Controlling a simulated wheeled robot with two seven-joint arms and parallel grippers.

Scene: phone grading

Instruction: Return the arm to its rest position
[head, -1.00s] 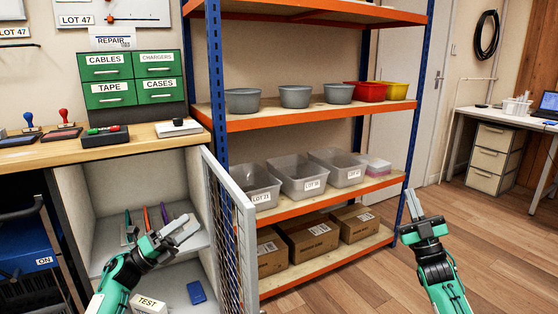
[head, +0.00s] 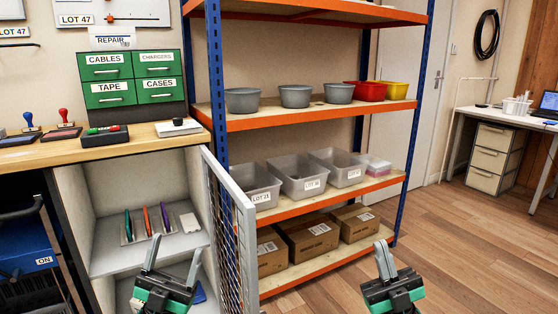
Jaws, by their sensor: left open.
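My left gripper (head: 172,262) is at the lower left of the head view, in front of the open cabinet. Its two fingers point up and stand apart with nothing between them. My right gripper (head: 385,262) is at the lower middle right, over the wooden floor, in front of the shelving unit. Its fingers point up and look close together; whether they are shut is not clear. Nothing shows in it.
The cabinet door (head: 232,232) stands open beside my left gripper. A cabinet shelf (head: 115,262) holds several coloured phones in a rack and a white item (head: 189,222). A blue item (head: 200,291) is partly hidden behind my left gripper. Floor (head: 480,255) is clear at right.

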